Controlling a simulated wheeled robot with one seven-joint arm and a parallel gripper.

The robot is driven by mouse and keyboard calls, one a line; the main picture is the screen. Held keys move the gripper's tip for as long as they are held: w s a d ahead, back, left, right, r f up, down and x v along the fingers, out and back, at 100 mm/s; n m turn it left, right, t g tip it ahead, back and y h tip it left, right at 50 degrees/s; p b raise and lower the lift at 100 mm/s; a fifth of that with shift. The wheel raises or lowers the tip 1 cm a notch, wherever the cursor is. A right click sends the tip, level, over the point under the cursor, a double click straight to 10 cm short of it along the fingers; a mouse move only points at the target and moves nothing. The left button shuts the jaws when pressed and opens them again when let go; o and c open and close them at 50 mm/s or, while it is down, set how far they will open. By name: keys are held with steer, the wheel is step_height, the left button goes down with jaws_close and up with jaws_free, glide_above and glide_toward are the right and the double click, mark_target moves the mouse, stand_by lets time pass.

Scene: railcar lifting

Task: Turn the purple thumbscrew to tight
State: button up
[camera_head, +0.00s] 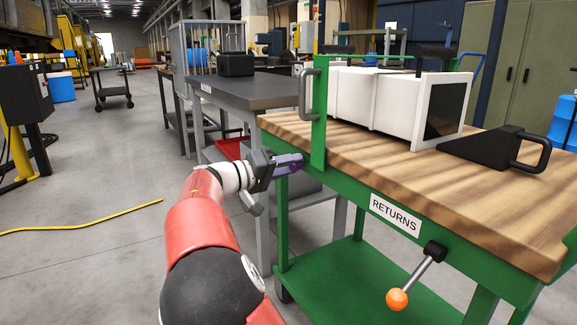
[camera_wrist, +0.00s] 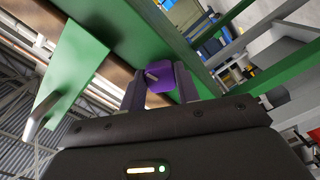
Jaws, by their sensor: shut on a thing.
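The purple thumbscrew (camera_wrist: 160,77) shows in the wrist view between the two fingers of my gripper (camera_wrist: 160,92), by a green bar of the bench. My gripper is shut on it. In the head view my gripper (camera_head: 281,165) reaches from the left to the near left corner of the green bench, and a purple part (camera_head: 288,163) shows at its tip, against the green upright plate (camera_head: 319,130). A small pale pin stands out of the thumbscrew's face in the wrist view. How tight the thumbscrew is cannot be told.
The wooden bench top (camera_head: 390,160) carries a white box-like unit (camera_head: 400,105) and a black wedge with a handle (camera_head: 497,147). A lever with an orange knob (camera_head: 397,299) juts from the bench front, below the RETURNS label (camera_head: 394,213). A yellow cable (camera_head: 85,228) lies on open floor at left.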

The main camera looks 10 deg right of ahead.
steer(key=shift+m, duration=0.5)
steer(key=o, duration=1)
steer(key=shift+c, duration=0.2)
steer(key=v, duration=0.8)
steer(key=shift+p, duration=0.45)
